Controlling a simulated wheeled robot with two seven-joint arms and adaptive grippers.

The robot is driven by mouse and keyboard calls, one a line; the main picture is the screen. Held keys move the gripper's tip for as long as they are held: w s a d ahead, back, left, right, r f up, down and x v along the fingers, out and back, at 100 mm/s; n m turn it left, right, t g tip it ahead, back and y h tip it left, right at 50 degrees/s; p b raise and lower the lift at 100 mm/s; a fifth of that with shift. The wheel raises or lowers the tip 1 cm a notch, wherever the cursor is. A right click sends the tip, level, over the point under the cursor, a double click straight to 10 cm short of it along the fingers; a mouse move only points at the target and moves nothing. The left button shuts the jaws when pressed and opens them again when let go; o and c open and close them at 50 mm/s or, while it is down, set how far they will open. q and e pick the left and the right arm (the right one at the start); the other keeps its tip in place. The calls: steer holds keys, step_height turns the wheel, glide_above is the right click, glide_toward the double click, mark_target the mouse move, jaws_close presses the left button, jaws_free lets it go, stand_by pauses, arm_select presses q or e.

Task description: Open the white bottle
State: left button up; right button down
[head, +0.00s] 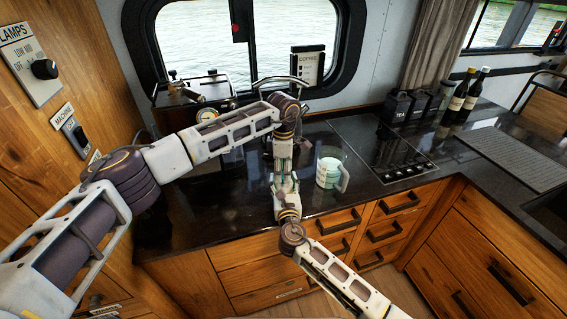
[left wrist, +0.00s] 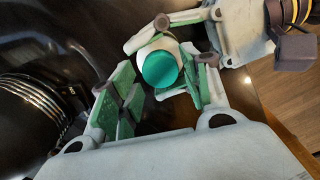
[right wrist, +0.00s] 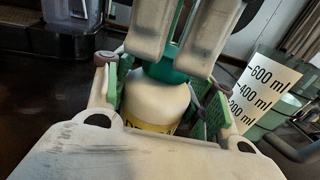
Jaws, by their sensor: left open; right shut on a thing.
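The white bottle (right wrist: 155,105) stands upright between the fingers of my right gripper (right wrist: 160,95), which is shut on its body. Its green cap (left wrist: 160,69) is on top and shows from above in the left wrist view. My left gripper (left wrist: 155,95) is open, pointing down over the bottle, with its fingers on either side of the cap. Its fingertips hang in front of the cap in the right wrist view; I cannot tell whether they touch it. In the head view the arms meet above the counter and mostly hide the bottle.
A clear measuring jug (head: 329,173) stands close to the right of my grippers. A coffee machine (head: 195,100) is at the back left. A dark hob (head: 385,150), black canisters (head: 405,107) and two dark bottles (head: 466,95) are farther right. The counter's front edge lies below my arms.

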arm_select(q)
steer(key=shift+f, duration=0.8)
steer(key=shift+c, duration=0.3)
steer(key=c, duration=0.8)
steer(key=shift+n, duration=1.6)
steer(key=o, duration=1.1)
